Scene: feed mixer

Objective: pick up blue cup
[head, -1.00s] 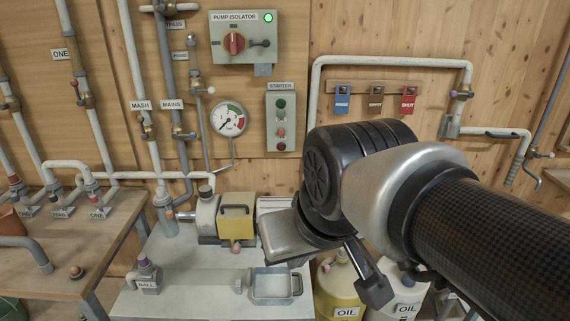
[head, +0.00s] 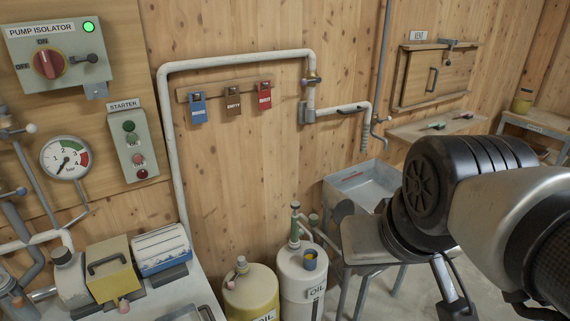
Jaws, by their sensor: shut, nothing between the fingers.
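My arm comes in from the right edge. My gripper (head: 456,300) points down below the black wrist joint, only partly seen at the lower right. It is shut and empty, well to the right of the cup and apart from it. Part of the gripper is hidden by the arm.
A yellow oil drum (head: 250,294) stands left of the white one. A grey sink (head: 350,185) is behind my wrist. Pump equipment (head: 110,268) fills the lower left. White pipework (head: 175,140) runs along the wall.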

